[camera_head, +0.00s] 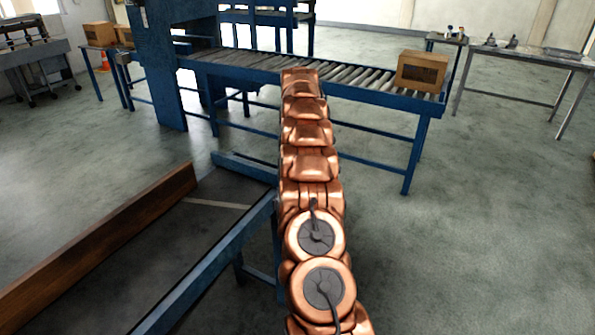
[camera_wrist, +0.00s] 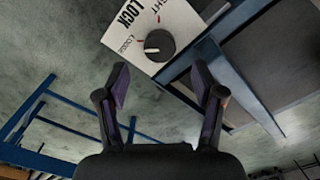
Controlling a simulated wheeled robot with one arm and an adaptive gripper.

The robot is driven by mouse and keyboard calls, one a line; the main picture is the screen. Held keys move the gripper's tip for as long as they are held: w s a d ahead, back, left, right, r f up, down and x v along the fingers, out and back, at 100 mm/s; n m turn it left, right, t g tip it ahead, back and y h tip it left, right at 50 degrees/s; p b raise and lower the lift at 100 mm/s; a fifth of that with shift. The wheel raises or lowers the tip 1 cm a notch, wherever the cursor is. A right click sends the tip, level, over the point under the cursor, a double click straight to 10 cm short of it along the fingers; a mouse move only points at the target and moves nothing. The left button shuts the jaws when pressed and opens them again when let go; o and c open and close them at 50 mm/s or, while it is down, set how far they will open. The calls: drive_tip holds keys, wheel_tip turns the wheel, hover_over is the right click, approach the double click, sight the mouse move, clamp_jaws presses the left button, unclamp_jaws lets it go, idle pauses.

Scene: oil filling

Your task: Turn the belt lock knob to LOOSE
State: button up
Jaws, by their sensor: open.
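The belt lock knob (camera_wrist: 160,45) is a dark round knob on a white panel (camera_wrist: 178,20) in the upper middle of the wrist view. The panel reads LOCK, with LOOSE at the knob's left and a partly cut-off TIGHT above, and small red marks by the labels. A pale mark on the knob lies on its left side; its exact direction is hard to tell. My gripper (camera_wrist: 161,82) is open, its two dark fingers spread apart. The knob appears just beyond the fingertips, between their lines, with nothing held. The knob and my gripper do not show in the head view.
Blue frame bars (camera_wrist: 238,85) run beside the panel in the wrist view. In the head view, a roller conveyor (camera_head: 345,79) carries a cardboard box (camera_head: 421,71) at the back. A blue-edged belt frame (camera_head: 212,260) lies left of my arm. The floor to the right is clear.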

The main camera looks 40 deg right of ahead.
drive_tip(key=shift+r, duration=1)
